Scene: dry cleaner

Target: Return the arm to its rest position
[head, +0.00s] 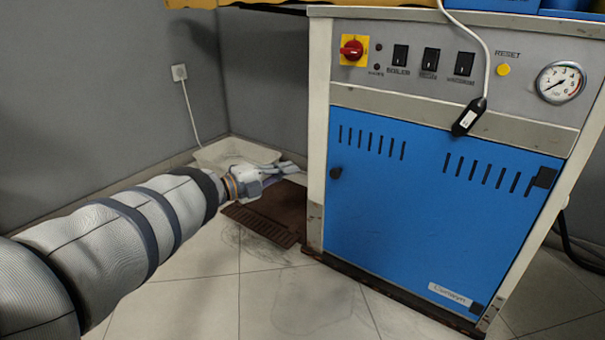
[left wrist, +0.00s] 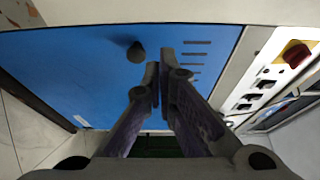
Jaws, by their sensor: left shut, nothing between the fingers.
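My left arm (head: 120,235), in a ribbed grey sleeve with dark bands, comes in from the left in the head view. Its gripper (head: 290,168) is to the left of the blue-and-white machine, low beside its left edge. In the left wrist view the left gripper (left wrist: 160,75) has its fingertips together with nothing between them. The machine's blue door (left wrist: 75,75) and its black knob (left wrist: 136,52) show beyond the fingers. My right gripper is in neither view.
The machine's blue door (head: 430,210) and control panel with a red switch (head: 352,50) fill the right. A white tray (head: 236,152) and a brown mat (head: 270,214) lie on the floor by the grey wall. The tiled floor in front is clear.

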